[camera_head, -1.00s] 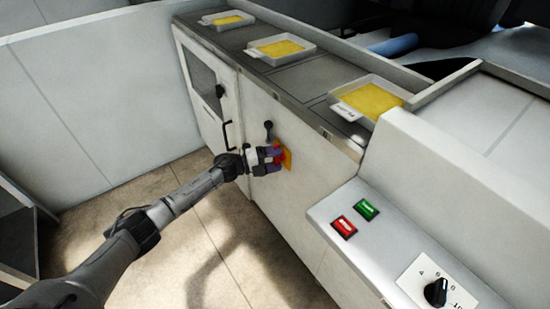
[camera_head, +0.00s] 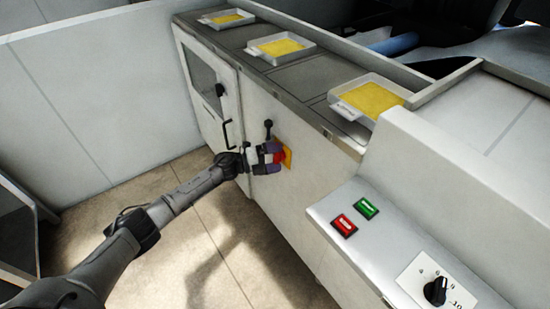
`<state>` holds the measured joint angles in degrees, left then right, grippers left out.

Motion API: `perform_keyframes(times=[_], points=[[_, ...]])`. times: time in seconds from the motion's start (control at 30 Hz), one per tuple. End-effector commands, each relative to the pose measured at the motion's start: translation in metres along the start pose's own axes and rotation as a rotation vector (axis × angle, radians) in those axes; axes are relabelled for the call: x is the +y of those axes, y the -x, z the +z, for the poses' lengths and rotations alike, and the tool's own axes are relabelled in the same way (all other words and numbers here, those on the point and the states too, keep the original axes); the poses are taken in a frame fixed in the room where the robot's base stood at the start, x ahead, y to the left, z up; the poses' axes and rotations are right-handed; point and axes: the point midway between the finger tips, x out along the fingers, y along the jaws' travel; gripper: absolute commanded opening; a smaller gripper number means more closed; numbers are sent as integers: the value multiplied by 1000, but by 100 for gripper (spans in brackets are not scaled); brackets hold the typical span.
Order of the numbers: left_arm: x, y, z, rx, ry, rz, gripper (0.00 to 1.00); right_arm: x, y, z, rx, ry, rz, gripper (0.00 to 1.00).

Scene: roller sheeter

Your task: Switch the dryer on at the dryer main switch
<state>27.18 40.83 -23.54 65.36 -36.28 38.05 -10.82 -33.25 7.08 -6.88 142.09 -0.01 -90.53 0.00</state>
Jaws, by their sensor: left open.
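The dryer main switch is a red knob (camera_head: 280,157) on a yellow plate (camera_head: 287,156), on the front panel of the pale cabinet (camera_head: 300,190). My left gripper (camera_head: 273,158) is at the switch, its fingers on either side of the red knob and open. Whether the fingers touch the knob I cannot tell. The fingers and hand hide part of the knob and plate, so the knob's setting cannot be read. My right gripper is not in view.
A black lever (camera_head: 268,129) sticks out just above the gripper. A cabinet door with a black handle (camera_head: 227,135) is to the left. Trays with yellow sheets (camera_head: 371,99) stand on top. A sloped panel carries a green button (camera_head: 366,208), a red button (camera_head: 344,225) and a black dial (camera_head: 436,291).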

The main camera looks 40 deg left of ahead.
Motion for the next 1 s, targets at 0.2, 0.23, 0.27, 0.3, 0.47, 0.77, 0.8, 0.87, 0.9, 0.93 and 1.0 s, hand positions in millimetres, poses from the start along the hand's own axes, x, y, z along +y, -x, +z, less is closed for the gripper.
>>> perform_keyframes(times=[0.2, 0.23, 0.27, 0.3, 0.47, 0.77, 0.8, 0.87, 0.9, 0.93, 1.0], points=[[-1, 13, 0, 0, 1, 3, 94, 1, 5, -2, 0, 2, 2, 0], [-1, 17, 0, 0, 1, 3, 94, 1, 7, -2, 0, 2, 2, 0], [-1, 22, 0, -1, 2, 3, 94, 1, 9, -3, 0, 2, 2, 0], [-2, 29, 0, -1, 2, 3, 94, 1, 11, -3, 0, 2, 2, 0], [-2, 62, 0, -1, 3, 4, 94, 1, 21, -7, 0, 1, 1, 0], [-1, 114, 0, -1, 1, 3, 94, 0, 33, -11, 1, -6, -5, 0], [-1, 119, 0, -1, 1, 3, 94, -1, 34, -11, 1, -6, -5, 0], [0, 125, 0, 0, 1, 2, 94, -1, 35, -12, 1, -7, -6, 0], [0, 128, 0, 0, 1, 1, 94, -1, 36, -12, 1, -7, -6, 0], [0, 130, 0, 0, 1, 1, 94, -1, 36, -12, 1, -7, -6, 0], [0, 134, 0, -1, 1, 1, 94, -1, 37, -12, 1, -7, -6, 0]])
